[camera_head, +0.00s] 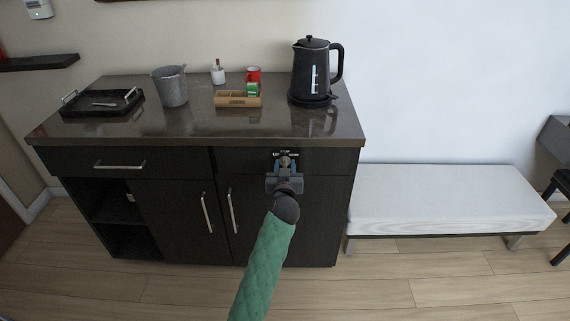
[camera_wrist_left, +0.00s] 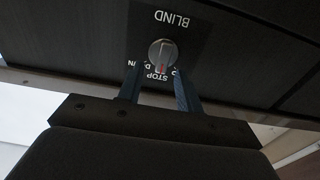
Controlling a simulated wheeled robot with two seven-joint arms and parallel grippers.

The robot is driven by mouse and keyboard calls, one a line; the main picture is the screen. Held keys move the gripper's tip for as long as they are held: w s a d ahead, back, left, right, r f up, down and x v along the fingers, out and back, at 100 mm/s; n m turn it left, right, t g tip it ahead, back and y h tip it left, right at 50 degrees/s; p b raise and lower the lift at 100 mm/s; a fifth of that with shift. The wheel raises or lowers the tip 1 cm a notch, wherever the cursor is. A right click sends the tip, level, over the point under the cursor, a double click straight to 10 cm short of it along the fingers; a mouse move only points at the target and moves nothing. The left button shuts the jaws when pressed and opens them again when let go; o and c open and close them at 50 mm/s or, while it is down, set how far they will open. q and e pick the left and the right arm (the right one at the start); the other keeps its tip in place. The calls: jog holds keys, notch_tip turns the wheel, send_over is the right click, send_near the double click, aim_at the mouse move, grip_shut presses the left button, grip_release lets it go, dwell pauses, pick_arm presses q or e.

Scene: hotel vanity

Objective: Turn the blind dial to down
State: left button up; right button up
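The blind dial (camera_wrist_left: 162,52) is a round silver knob on a dark panel, seen upside down in the left wrist view. The word BLIND is on one side of it, and STOP and DOWN are on the other. A red mark on its rim lies by STOP. In the head view the dial (camera_head: 286,155) is on the cabinet's front, just under the top. My left gripper (camera_wrist_left: 158,71) is open, its two blue fingertips on either side of the knob's lower edge in the wrist view; I cannot tell if they touch it. My left gripper (camera_head: 285,172) partly hides the panel in the head view. My right gripper is out of view.
Floor in front is clear.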

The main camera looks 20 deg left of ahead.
pick_arm(q)
jog(key=shift+w+a+f, duration=0.1)
jog(key=shift+w+a, duration=0.1)
jog(key=shift+w, duration=0.3)
grip_shut()
